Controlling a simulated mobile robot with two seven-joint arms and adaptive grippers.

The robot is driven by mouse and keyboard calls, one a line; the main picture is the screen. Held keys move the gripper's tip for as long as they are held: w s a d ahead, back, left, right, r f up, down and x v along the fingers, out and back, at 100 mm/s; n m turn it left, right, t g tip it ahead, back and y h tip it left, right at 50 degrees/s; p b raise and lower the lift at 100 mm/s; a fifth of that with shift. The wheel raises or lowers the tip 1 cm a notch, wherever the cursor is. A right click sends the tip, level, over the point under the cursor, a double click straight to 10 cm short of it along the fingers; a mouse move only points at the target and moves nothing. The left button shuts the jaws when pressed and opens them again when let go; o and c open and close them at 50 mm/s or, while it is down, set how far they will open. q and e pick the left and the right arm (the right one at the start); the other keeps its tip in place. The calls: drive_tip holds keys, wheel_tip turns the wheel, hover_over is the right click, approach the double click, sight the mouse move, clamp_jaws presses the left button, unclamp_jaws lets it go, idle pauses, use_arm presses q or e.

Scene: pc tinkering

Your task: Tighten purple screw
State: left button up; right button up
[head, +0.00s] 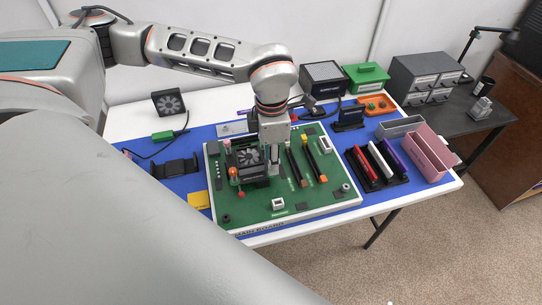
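The green main board (300,205) with a white rim lies on the blue mat of the table. My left gripper (272,168) points down over the middle of the board, just right of the black cooler fan (249,156). Its fingertips are small and partly merge with the parts behind, so I cannot tell whether they are open or shut. I cannot make out a purple screw; one may be hidden by the gripper or the fan. A red-headed part (241,194) and an orange knob (233,172) stand at the fan's front left. My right gripper is not in view.
Two long dark slots (316,165) stand right of the gripper. A rack holding red, white and purple cards (388,158) and a pink bin (428,155) stand further right. A loose fan (168,102) stands back left. My large arm link covers the lower left.

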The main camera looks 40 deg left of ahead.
use_arm(q)
drive_tip(key=shift+r, duration=0.1)
drive_tip(key=shift+r+p, duration=0.5)
drive_tip(key=shift+r, duration=0.15)
wheel_tip(320, 180, up, 5)
drive_tip(key=p, duration=0.3)
drive_tip(key=shift+f, duration=0.25)
wheel_tip(320, 180, up, 12)
